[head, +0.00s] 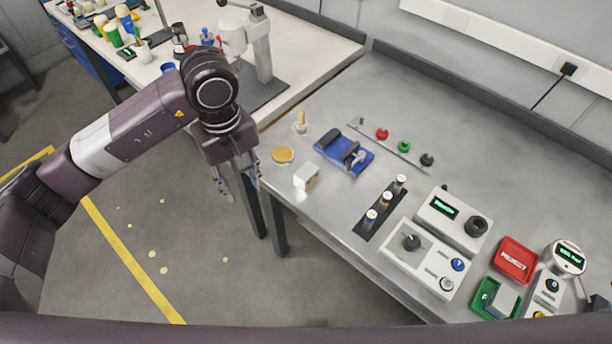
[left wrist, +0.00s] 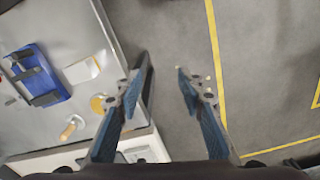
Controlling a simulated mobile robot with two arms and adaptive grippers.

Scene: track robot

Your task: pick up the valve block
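A small pale block (head: 307,177), which looks like the valve block, stands on the grey metal bench near its left front edge. It also shows in the left wrist view as a pale block (left wrist: 84,69), left of the fingers. My left gripper (head: 238,190) hangs over the floor just off the bench's left edge, to the left of the block and apart from it. In the left wrist view its two fingers (left wrist: 162,78) are spread with nothing between them. My right gripper is in neither view.
Near the block are a brass disc (head: 282,155), a wooden-handled tool (head: 301,121) and a blue vise-like fixture (head: 344,152). Control boxes (head: 426,257), a red tray (head: 515,260) and a green tray (head: 482,297) stand right. A white bench (head: 316,48) adjoins behind.

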